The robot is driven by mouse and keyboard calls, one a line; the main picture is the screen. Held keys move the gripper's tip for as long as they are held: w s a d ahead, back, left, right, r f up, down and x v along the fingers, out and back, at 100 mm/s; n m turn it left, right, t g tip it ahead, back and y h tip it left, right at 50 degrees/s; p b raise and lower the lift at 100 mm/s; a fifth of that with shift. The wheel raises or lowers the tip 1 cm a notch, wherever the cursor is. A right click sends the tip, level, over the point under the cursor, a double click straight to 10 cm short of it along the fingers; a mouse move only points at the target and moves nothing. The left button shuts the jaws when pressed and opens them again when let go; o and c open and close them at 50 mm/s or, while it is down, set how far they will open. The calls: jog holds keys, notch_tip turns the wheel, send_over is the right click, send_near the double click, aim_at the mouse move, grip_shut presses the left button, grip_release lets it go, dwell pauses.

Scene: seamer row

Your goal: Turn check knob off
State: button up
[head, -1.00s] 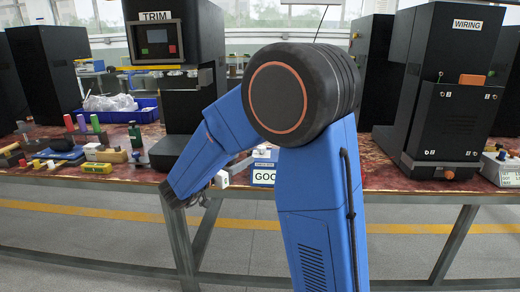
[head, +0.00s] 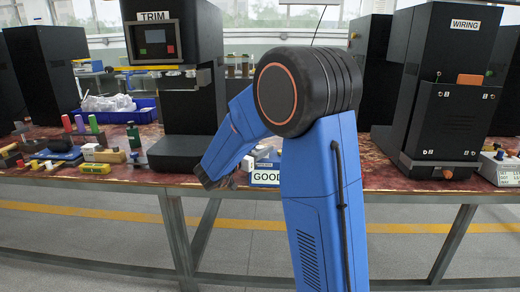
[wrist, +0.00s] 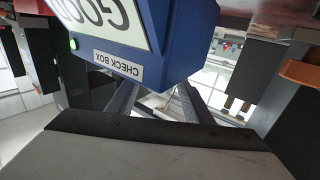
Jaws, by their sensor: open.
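The blue check box (head: 265,178) stands near the bench's front edge, partly hidden by my arm; its white sign reads GOOD. In the wrist view the check box (wrist: 176,62) is upside down and close. Its CHECK BOX label and a lit green lamp (wrist: 74,44) show there.
The black TRIM machine (head: 178,100) stands left of the box, and the black WIRING machine (head: 445,90) to the right. Small tools and coloured blocks (head: 95,168) lie on the bench at left. A blue bin (head: 140,115) is behind them. The floor in front is clear.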

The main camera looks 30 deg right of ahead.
jog(key=shift+c, duration=0.3)
jog(key=c, duration=1)
jog(key=shift+o, duration=0.2)
jog(key=shift+s+d+n+t, duration=0.1)
jog(key=shift+n+t, duration=0.3)
jog(key=shift+t, duration=0.1)
jog(key=n+t+y, duration=0.1)
jog(key=t, duration=0.1)
jog(key=shift+n+t+y, duration=0.3)
jog(key=shift+n+y, duration=0.1)
jog(key=n+t+y, duration=0.5)
jog(key=y, duration=0.2)
jog(key=shift+n+t, duration=0.4)
jog(key=shift+d+n+t+y, duration=0.1)
jog(key=shift+n+t+y, duration=0.35)
jog(key=shift+n+y, duration=0.95)
jog(key=shift+n+t+y, duration=0.45)
jog(key=shift+n+y, duration=0.35)
jog(key=shift+y, duration=1.1)
jog(key=shift+n+y, duration=1.7)
jog(key=shift+y, duration=0.9)
jog(key=shift+r+n+g+y, duration=0.1)
jog(key=shift+n+g+y, duration=0.2)
jog(key=shift+y, duration=0.2)
